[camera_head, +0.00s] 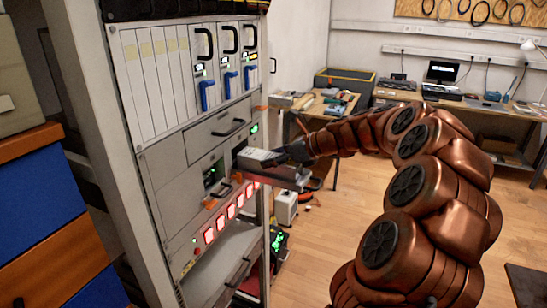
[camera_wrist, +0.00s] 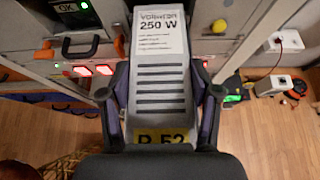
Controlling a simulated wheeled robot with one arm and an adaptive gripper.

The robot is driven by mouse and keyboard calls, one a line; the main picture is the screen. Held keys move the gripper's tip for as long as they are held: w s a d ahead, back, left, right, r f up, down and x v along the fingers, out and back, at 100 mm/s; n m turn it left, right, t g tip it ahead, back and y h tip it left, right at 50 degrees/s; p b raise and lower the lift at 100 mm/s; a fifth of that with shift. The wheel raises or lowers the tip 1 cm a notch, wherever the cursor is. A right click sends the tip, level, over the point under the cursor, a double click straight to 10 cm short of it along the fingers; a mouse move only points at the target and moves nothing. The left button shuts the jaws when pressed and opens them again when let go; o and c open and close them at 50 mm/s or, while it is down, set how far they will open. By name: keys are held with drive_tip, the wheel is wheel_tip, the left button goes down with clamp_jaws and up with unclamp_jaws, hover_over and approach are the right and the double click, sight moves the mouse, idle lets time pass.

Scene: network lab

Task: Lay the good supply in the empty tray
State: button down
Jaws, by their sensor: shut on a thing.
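A grey power supply (camera_head: 258,157) with a slotted top sits between the fingers of my gripper (camera_head: 284,153), in front of the rack's right-hand bay. In the wrist view the supply (camera_wrist: 161,75) bears a white "250 W" label and a yellow label at its near end, partly covered by my gripper. The fingers of my gripper (camera_wrist: 161,104) are shut on its two sides. The supply's far end reaches the rack front; I cannot tell how much is inside the bay. No tray that I can clearly call empty shows.
The rack (camera_head: 180,145) has blue-handled modules above and red-lit buttons below. A green "OK" display (camera_wrist: 68,7) is left of the supply. A cluttered table (camera_head: 318,106) and a yellow-rimmed black bin (camera_head: 345,78) stand behind. A white box (camera_head: 286,207) is on the floor.

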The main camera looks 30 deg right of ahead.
drive_tip(key=shift+c, duration=0.9)
unclamp_jaws()
